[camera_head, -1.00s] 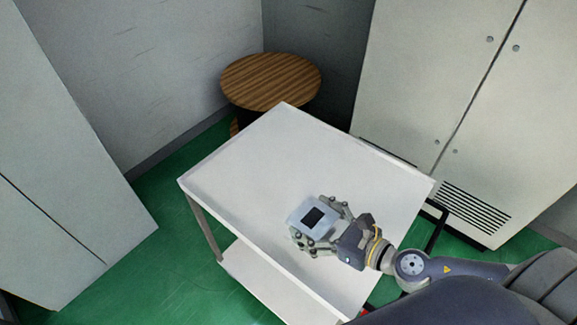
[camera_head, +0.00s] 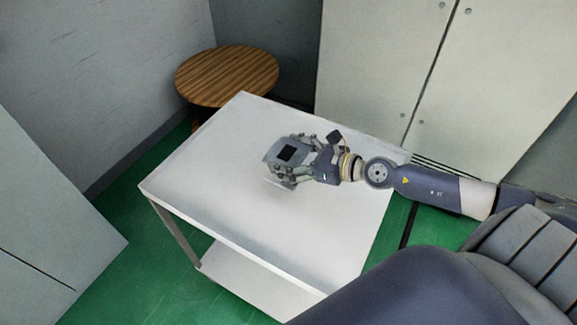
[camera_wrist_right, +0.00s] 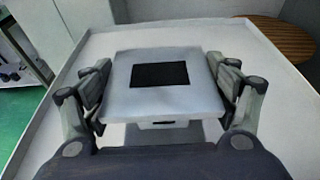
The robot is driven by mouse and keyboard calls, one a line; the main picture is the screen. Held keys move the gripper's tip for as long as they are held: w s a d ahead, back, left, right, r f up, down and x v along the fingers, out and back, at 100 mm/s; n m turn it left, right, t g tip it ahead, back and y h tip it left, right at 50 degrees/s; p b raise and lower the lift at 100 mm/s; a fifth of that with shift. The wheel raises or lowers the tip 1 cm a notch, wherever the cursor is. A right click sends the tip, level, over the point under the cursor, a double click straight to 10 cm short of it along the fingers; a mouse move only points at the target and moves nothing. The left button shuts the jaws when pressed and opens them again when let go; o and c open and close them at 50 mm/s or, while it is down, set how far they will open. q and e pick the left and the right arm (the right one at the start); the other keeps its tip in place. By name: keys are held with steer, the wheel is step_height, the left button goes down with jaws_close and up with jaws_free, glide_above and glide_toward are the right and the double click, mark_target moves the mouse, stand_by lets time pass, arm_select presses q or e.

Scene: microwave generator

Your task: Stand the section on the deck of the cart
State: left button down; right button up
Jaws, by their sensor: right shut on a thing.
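The section is a pale grey block (camera_head: 271,157) with a flat top and a black square in it; its top also fills the middle of the right wrist view (camera_wrist_right: 160,100). My right gripper (camera_head: 292,163) is shut on the section, with a finger on each side of it. It holds the section upright over the deck of the white cart (camera_head: 215,205). The lower part of the section is mostly hidden, and I cannot tell whether it touches the deck. My left gripper is not in view.
The deck around the section is bare, with low raised edges. Pale cabinets (camera_head: 395,60) stand at the back right, and another (camera_head: 45,225) at the left. The floor is green.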

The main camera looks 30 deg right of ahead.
steer(key=shift+w+d, duration=0.65)
steer(key=shift+w, duration=0.35)
steer(key=shift+w+f+b, duration=0.15)
steer(key=shift+f+b, duration=0.05)
steer(key=shift+b, duration=0.1)
steer(key=shift+f+b, duration=0.55)
steer(key=shift+f, duration=1)
steer(key=shift+f, duration=0.1)
steer(key=o, duration=1.4)
steer(key=shift+f, duration=0.1)
steer(key=shift+o, duration=0.2)
